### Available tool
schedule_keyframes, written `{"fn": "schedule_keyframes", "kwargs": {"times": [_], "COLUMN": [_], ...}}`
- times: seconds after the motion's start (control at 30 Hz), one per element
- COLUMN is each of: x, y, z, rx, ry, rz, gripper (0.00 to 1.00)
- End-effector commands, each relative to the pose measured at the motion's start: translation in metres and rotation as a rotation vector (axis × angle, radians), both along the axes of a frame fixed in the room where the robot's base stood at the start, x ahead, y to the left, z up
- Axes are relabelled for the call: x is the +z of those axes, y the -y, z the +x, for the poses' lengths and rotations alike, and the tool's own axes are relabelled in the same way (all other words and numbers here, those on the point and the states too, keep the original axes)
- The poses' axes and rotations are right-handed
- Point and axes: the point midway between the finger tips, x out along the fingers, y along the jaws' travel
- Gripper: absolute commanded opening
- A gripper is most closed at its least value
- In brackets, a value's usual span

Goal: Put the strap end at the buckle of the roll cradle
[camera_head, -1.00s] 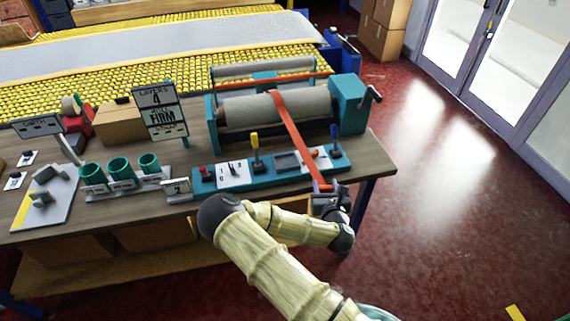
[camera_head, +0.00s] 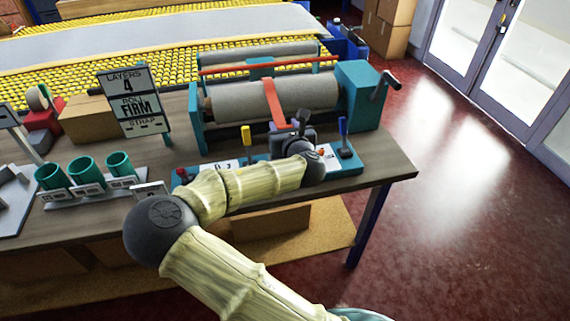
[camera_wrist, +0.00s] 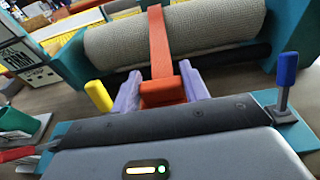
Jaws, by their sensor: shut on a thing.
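The roll cradle has teal end stands (camera_head: 357,95) and holds a grey roll (camera_head: 310,95) with a crank at its right. An orange-red strap (camera_head: 273,103) lies over the roll and comes down its front. My gripper (camera_head: 283,130) is at the front of the cradle, above the teal control strip. In the wrist view my lavender fingers (camera_wrist: 160,92) are shut on the thicker strap end (camera_wrist: 163,94), and the strap (camera_wrist: 158,40) runs up from it over the roll. I cannot make out the buckle; my gripper and arm hide part of the cradle's front.
A yellow lever (camera_head: 246,135) and a blue lever (camera_head: 343,128) stand on either side of my gripper. Green cups (camera_head: 85,172) stand at the left. Bare tabletop (camera_head: 385,165) shows at the right.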

Motion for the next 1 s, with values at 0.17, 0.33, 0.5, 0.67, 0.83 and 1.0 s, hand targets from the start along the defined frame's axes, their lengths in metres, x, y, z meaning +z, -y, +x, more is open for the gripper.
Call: {"fn": "schedule_keyframes", "kwargs": {"times": [0.17,0.33,0.5,0.67,0.83,1.0], "x": [-0.007,-0.036,-0.061,-0.063,-0.064,-0.081], "y": [0.000,0.001,0.001,0.000,0.001,0.003], "z": [0.000,0.000,0.000,0.000,0.000,0.000], "rx": [-0.001,-0.003,-0.002,-0.001,-0.002,-0.004], "ry": [-0.001,-0.003,-0.001,0.001,0.000,-0.002], "rz": [0.000,-0.003,-0.002,0.000,0.000,-0.001], "gripper": [0.04,0.04,0.04,0.04,0.04,0.04]}}
